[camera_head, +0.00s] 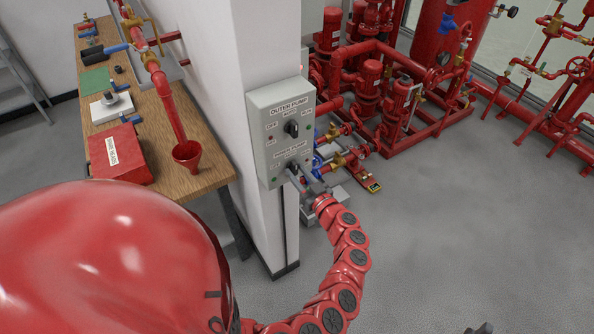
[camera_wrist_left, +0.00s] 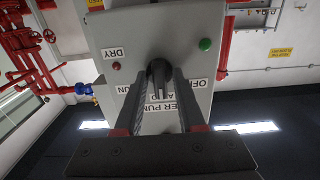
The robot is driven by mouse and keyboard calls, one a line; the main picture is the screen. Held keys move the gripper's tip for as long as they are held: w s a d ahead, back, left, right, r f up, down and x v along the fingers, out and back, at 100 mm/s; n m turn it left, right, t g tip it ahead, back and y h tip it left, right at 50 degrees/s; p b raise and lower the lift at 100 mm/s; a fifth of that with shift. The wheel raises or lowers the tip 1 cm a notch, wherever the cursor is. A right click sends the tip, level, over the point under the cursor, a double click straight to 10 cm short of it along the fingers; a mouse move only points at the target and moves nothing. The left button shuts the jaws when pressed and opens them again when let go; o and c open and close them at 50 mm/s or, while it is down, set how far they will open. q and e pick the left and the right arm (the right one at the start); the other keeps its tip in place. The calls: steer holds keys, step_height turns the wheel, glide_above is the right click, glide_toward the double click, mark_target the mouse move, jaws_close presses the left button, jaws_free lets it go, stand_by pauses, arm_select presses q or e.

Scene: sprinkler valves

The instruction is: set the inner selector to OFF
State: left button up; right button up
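The grey control box (camera_head: 281,130) is on the white pillar, with an outer pump selector (camera_head: 291,128) above and the inner pump row below. My left gripper (camera_head: 296,173) is at the inner row and hides most of the inner selector. In the left wrist view the panel appears upside down. The black inner selector knob (camera_wrist_left: 158,70) sits between the fingertips of my left gripper (camera_wrist_left: 162,78), which look parted around it. I cannot tell if they touch it. An OFF label (camera_wrist_left: 196,85) is partly hidden beside the right finger. A dark piece (camera_head: 479,328), perhaps my right gripper, shows at the bottom edge.
A green lamp (camera_wrist_left: 205,44) and a small red lamp (camera_wrist_left: 116,66) flank the knob. A wooden bench (camera_head: 150,125) with a red box (camera_head: 118,153) stands left of the pillar. Red pumps and pipes (camera_head: 370,85) stand behind. The floor at right is clear.

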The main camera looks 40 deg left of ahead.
arm_select(q)
jaws_close()
steer(key=shift+f, duration=0.1)
steer(key=shift+f+n+b, duration=0.15)
steer(key=shift+n+b, duration=0.25)
steer(key=shift+b, duration=0.3)
steer(key=shift+n+b, duration=1)
steer(key=shift+b, duration=0.1)
steer(key=shift+n, duration=0.3)
